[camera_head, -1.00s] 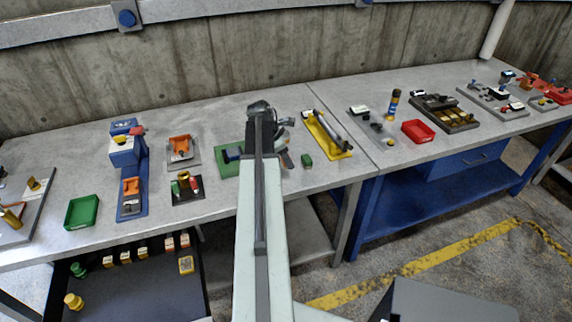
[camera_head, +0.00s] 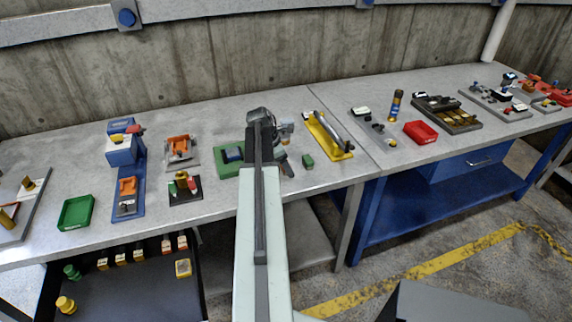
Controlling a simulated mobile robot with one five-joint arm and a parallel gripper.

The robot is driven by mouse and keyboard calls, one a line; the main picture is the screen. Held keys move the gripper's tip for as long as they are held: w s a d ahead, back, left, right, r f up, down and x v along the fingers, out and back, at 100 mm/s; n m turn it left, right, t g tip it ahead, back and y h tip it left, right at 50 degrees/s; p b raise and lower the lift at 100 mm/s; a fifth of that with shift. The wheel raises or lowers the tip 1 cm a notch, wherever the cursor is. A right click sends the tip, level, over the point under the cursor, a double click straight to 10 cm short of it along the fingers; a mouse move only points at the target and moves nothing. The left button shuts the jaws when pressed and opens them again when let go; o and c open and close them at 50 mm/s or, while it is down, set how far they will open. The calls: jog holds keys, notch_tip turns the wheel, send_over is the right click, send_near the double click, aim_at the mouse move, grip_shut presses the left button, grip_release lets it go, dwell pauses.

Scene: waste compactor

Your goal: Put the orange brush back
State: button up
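My arm reaches over the bench, and its wrist partly hides my gripper (camera_head: 285,139). The gripper is small, and its fingers are not clear. A small orange-tan patch (camera_head: 286,128) shows beside it; I cannot tell whether this is the orange brush or whether it is held. An orange piece (camera_head: 179,146) lies on a grey plate to the left. Another orange piece (camera_head: 128,187) is on the blue stand (camera_head: 139,172). I cannot clearly make out a brush in either. A green base (camera_head: 226,170) is partly hidden behind my arm.
A yellow holder (camera_head: 336,148) with a grey tool stands right of my gripper, near a small green block (camera_head: 308,161). A green tray (camera_head: 76,212) is at left, a red tray (camera_head: 420,132) at right. An open drawer (camera_head: 130,285) is below.

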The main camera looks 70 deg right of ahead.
jog(key=shift+r+p, duration=0.3)
jog(key=p+v, duration=1)
jog(key=v, duration=0.1)
jog(key=shift+w+r+p, duration=0.15)
jog(key=shift+r+p, duration=0.15)
jog(key=shift+p, duration=0.1)
jog(key=shift+w+a, duration=0.1)
jog(key=shift+a, duration=0.1)
